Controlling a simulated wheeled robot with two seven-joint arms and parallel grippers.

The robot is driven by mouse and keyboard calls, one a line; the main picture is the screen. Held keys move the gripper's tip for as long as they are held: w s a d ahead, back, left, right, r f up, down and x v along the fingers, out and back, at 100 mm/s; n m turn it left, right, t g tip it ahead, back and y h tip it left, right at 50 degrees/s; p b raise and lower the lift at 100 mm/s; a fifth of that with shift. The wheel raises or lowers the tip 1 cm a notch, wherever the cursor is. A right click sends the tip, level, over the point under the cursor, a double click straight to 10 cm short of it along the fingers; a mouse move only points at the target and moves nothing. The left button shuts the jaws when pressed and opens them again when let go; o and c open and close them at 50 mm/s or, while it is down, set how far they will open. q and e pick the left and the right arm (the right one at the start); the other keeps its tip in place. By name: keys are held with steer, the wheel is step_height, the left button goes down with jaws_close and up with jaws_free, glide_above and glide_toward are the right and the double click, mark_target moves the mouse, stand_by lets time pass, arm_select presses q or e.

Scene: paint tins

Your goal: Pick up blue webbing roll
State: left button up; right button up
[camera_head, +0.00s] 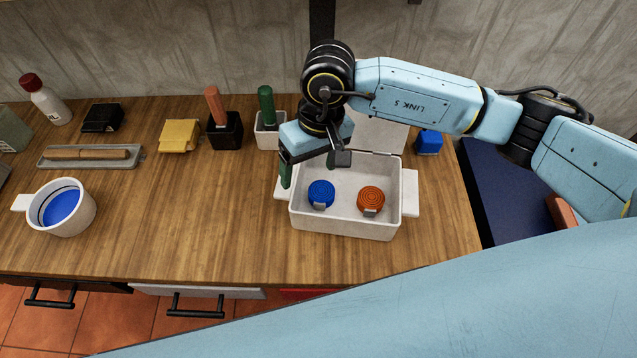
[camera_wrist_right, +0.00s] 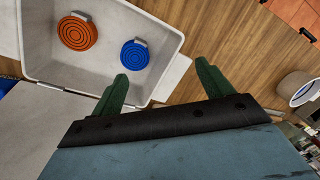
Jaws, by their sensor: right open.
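The blue webbing roll (camera_head: 321,194) lies in the white open box (camera_head: 345,226), toward its left side. An orange webbing roll (camera_head: 371,200) lies to its right in the same box. In the right wrist view the blue roll (camera_wrist_right: 135,55) lies past the fingertips, beside the orange roll (camera_wrist_right: 77,33). My right gripper (camera_head: 310,172) is over the box's left rear part, its green-tipped fingers apart and empty. It is above and behind the blue roll, not touching it. In the wrist view its two fingers (camera_wrist_right: 162,75) show wide apart. My left gripper is not in view.
A black holder with an orange handle (camera_head: 225,130) and a white holder with a green handle (camera_head: 268,130) stand behind left. A cup of blue paint (camera_head: 62,207) stands at far left. A blue object (camera_head: 428,142) is behind right. The table between cup and box is clear.

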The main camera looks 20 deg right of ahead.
steer(key=w+d+h, duration=0.2)
steer(key=d, duration=0.1)
steer(key=n, duration=0.1)
glide_above(321, 190)
steer(key=shift+t, duration=0.3)
steer(key=f, duration=0.7)
steer(key=shift+s+d, duration=0.2)
steer(key=shift+d, duration=0.15)
steer(key=shift+w+a+f+b, duration=0.1)
steer(key=shift+a+f+b, duration=0.1)
steer(key=shift+f, duration=1.35)
steer(key=shift+w+a+f+b, duration=0.1)
steer(key=shift+f+b, duration=0.1)
steer(key=shift+f, duration=1.3)
steer(key=c, duration=1.1)
steer(key=shift+r, duration=0.1)
